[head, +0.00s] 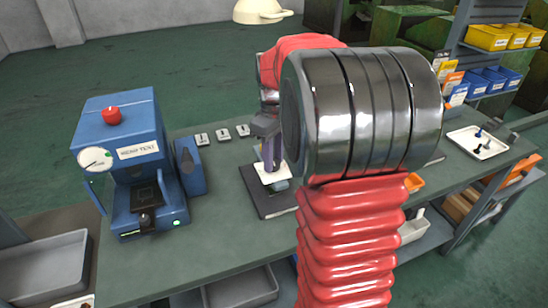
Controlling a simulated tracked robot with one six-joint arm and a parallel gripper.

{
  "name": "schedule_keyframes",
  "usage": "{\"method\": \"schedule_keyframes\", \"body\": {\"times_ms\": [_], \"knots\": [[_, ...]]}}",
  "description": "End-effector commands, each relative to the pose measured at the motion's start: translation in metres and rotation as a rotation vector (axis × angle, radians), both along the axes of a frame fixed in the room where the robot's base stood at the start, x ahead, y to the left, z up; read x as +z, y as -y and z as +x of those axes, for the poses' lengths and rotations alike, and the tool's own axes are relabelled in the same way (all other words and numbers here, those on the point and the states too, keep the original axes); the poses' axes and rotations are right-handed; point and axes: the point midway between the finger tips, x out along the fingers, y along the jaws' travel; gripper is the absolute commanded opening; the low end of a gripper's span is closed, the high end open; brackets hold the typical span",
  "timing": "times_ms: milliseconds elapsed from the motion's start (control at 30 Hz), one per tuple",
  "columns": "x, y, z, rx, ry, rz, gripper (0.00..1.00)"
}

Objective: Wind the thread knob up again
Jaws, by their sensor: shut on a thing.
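My gripper (272,158) is in the middle of the head view, pointing down over a small fixture with a white square top (274,175). The fixture stands on a dark base plate (272,205) on the bench. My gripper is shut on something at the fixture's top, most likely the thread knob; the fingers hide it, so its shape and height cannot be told. My red-sleeved arm covers the area right of the fixture. A blue test machine (130,150) stands left, with a red knob (111,115) on top and a white dial (95,160).
The green-grey bench (240,255) is clear in front of the fixture. Several small labelled blocks (222,134) lie behind it. A white tray (477,142) with small parts is at right. Yellow bins (488,37) and blue bins (490,80) fill a rack. A lamp (262,11) hangs behind.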

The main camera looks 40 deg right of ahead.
Motion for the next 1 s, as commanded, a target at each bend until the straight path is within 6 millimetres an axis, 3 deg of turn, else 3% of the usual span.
{"method": "schedule_keyframes", "body": {"times_ms": [300, 733, 767, 1000], "knots": [[-0.0006, -0.0002, -0.0001, 0.118, 0.000, 0.001, 0.08], [-0.0007, -0.0003, 0.0000, 0.131, -0.001, 0.001, 0.08], [-0.0007, -0.0003, 0.0000, 0.131, -0.001, 0.001, 0.31], [-0.0004, -0.0003, 0.0000, 0.130, 0.000, 0.000, 0.48]]}}
